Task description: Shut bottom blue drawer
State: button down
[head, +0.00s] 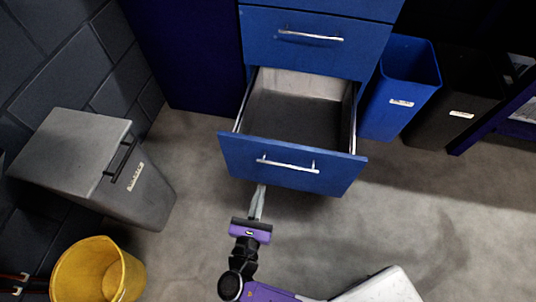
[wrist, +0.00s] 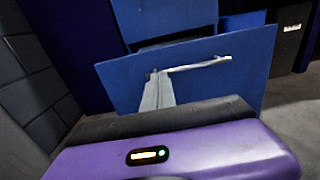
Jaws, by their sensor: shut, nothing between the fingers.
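The bottom blue drawer (head: 290,166) is pulled well out of the blue cabinet in the head view, and its grey inside looks empty. Its silver bar handle (head: 288,165) runs across the front panel. My gripper (head: 260,192) is shut and empty, with its fingers pointing at the drawer front, just below and left of the handle. In the wrist view the fingers (wrist: 155,88) reach toward the drawer front (wrist: 205,85) near the left end of the handle (wrist: 195,66). I cannot tell whether the fingertips touch the panel.
The drawer above (head: 315,38) is closed. A blue bin (head: 402,88) and a black bin (head: 462,95) stand right of the cabinet. A grey lidded bin (head: 95,165) and a yellow bucket (head: 98,272) stand at left. The floor right of my arm is clear.

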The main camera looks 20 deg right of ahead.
jog(key=b, duration=0.4)
send_near(271, 148)
jog(key=x, duration=0.5)
jog(key=shift+w+d, duration=0.55)
jog(key=shift+w, duration=0.15)
jog(key=shift+w, duration=0.1)
